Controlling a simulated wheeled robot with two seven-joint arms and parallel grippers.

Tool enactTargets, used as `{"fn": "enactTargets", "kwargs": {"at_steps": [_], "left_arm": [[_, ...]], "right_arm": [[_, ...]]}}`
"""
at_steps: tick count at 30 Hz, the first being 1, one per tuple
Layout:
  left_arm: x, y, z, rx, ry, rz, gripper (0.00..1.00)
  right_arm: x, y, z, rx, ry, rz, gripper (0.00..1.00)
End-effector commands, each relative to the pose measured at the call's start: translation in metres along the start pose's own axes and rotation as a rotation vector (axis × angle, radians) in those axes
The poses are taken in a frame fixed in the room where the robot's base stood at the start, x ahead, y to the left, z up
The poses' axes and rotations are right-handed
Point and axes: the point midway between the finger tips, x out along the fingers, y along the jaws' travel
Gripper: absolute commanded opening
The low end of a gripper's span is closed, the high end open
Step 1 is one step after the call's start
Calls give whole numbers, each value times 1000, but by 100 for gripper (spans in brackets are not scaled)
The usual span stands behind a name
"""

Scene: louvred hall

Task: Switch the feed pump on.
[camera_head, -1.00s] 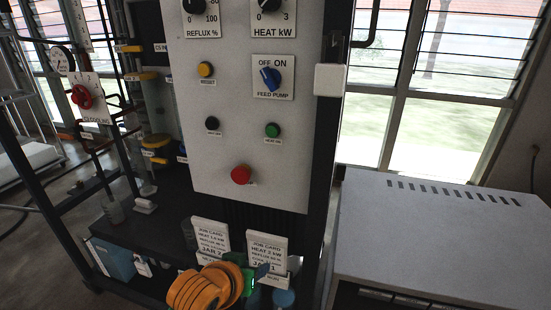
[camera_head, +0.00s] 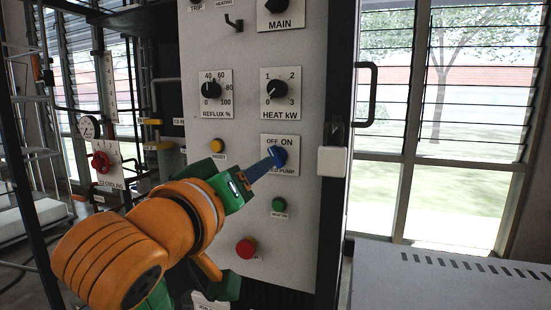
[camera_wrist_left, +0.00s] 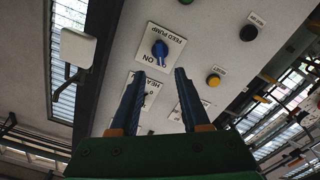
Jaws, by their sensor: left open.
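The feed pump switch is a blue knob (camera_head: 280,154) on a white plate marked OFF and ON, on the pale panel. My left gripper (camera_head: 268,163) reaches up to it from the lower left, and its blue fingers cover part of the knob and label in the head view. In the left wrist view the knob (camera_wrist_left: 160,49) shows upside down, ahead of the gap between the open fingers (camera_wrist_left: 159,74). The fingers hold nothing and look a little short of the knob. Which way its pointer faces now is hard to tell. My right gripper is out of view.
Around the knob sit the heat dial (camera_head: 281,90), reflux dial (camera_head: 211,90), yellow button (camera_head: 217,146), green button (camera_head: 279,204) and red button (camera_head: 246,248). A white box (camera_head: 332,161) and black handle (camera_head: 367,95) are at the panel's right edge.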

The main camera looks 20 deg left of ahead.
Motion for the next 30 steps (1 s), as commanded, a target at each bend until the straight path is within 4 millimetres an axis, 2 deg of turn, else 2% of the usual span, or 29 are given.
{"fn": "enactTargets", "kwargs": {"at_steps": [20, 30], "left_arm": [[89, 0, -1, 2, -4, -4, 46], [99, 0, 1, 2, -2, -1, 46]], "right_arm": [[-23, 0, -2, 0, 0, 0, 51], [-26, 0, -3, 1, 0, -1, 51]]}}
